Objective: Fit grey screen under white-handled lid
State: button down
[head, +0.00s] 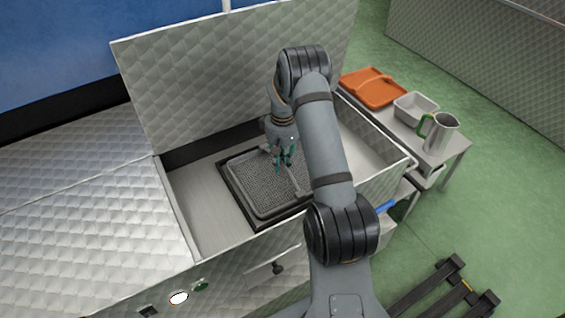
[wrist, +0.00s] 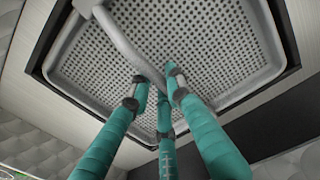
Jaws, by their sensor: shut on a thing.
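The grey screen (head: 258,186) is a perforated tray-like plate with a raised rim and a bar handle (wrist: 122,42). It lies over a dark-edged square opening (head: 236,207) in the machine's well; I cannot tell whether it is fully seated or slightly above. My gripper (head: 283,160) has three teal fingers, shut on the bar handle; the fingertips (wrist: 160,95) show close around it in the wrist view. The quilted metal lid (head: 200,75) stands raised behind the well, with a white piece (head: 226,5) at its top edge, cut off by the picture.
A closed quilted cover (head: 90,230) lies left of the well. To the right, a side table holds an orange tray (head: 362,92), a metal pan (head: 415,106) and a green-handled jug (head: 441,135). A dark slatted rack (head: 440,292) is on the floor. The well's walls surround the screen.

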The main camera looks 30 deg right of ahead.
jog(key=c, duration=1.6)
grip_release()
jog(key=shift+o, duration=0.3)
notch_tip(320, 180, up, 12)
notch_tip(320, 180, down, 12)
jog(key=shift+f, duration=0.1)
jog(key=shift+r, duration=0.25)
